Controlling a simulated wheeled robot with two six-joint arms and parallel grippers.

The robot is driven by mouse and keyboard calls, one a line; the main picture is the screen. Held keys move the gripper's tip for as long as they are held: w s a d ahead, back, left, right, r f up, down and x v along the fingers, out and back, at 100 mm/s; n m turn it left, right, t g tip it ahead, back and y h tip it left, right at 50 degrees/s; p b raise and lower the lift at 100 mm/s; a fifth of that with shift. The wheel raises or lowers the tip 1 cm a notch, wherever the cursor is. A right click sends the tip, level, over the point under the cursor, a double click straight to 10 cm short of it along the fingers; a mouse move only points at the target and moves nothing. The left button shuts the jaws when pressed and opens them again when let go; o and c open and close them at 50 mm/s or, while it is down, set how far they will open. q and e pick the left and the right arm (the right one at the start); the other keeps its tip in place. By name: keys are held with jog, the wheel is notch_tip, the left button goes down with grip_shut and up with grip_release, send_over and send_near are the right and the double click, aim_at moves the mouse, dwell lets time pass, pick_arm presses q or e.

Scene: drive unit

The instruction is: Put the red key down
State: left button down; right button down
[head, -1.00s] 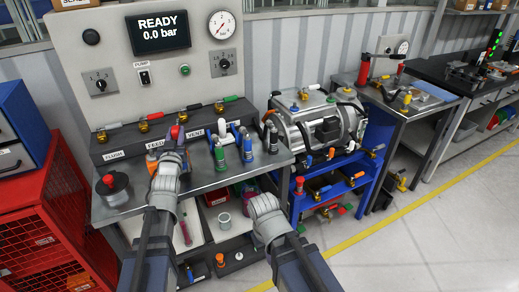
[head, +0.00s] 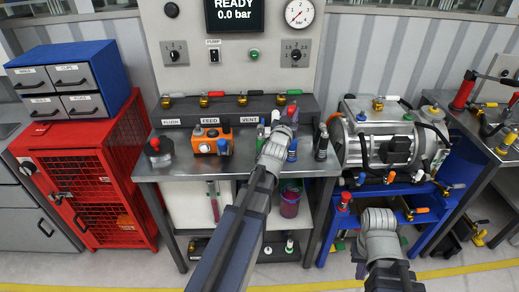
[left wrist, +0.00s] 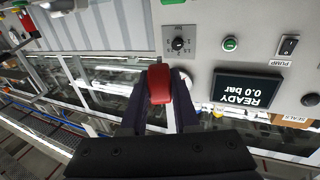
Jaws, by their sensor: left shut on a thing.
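My left gripper (head: 287,122) is shut on the red key (left wrist: 159,84). In the left wrist view the red key stands up between the two dark fingers, in front of the panel. In the head view the gripper is above the right part of the grey bench (head: 185,168), right of the VENT label, and its wrist hides most of what it holds. I cannot tell the gap between key and bench. My right gripper (head: 378,216) is low at the right, in front of the blue pump stand; its fingers are hidden.
Small coloured fittings (head: 321,142) stand around the left gripper. A valve rail (head: 230,115) runs behind. A red cage cabinet (head: 88,180) is at left.

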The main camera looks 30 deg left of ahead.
pick_arm(q)
jog(key=a+f+y, duration=0.1)
jog(key=a, duration=0.4)
jog(key=shift+n+g, duration=0.3)
jog(key=shift+n, duration=0.1)
notch_tip(320, 180, down, 18)
jog(key=b, duration=1.8)
jog(key=shift+w+f, duration=0.15)
jog(key=shift+f+b, duration=0.15)
jog(key=shift+b, duration=0.2)
jog(key=c, duration=0.9)
grip_release()
jog(key=shift+r, duration=0.25)
